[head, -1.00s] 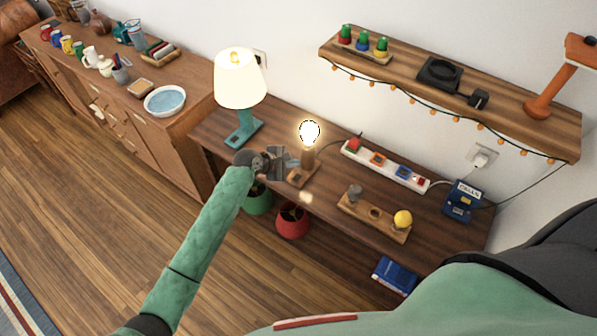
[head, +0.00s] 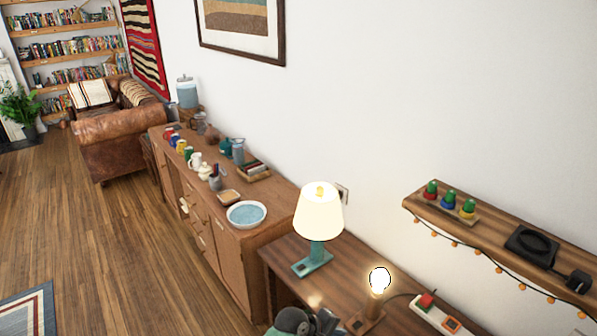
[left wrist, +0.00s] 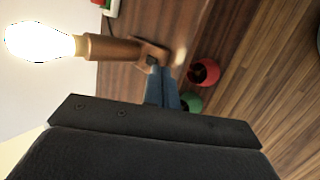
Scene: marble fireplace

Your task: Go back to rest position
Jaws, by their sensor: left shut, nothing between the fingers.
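My left gripper (head: 324,320) shows at the bottom edge of the head view, by the front of the desk, partly cut off. In the left wrist view its fingers (left wrist: 161,70) are together and hold nothing. A lit bulb (head: 379,279) on a wooden stand (head: 365,321) is just right of the gripper. In the left wrist view the bulb (left wrist: 38,41) glows at the upper left, and the stand's base (left wrist: 150,52) is close to the fingertips; I cannot tell if they touch. My right gripper is in no view.
A lit table lamp (head: 318,212) stands on the desk (head: 345,265) beside the wooden sideboard (head: 235,275). A wall shelf (head: 490,233) hangs at the right. A red pot (left wrist: 204,72) and a green pot (left wrist: 190,103) stand below the desk. Floor (head: 130,250) at the left is open.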

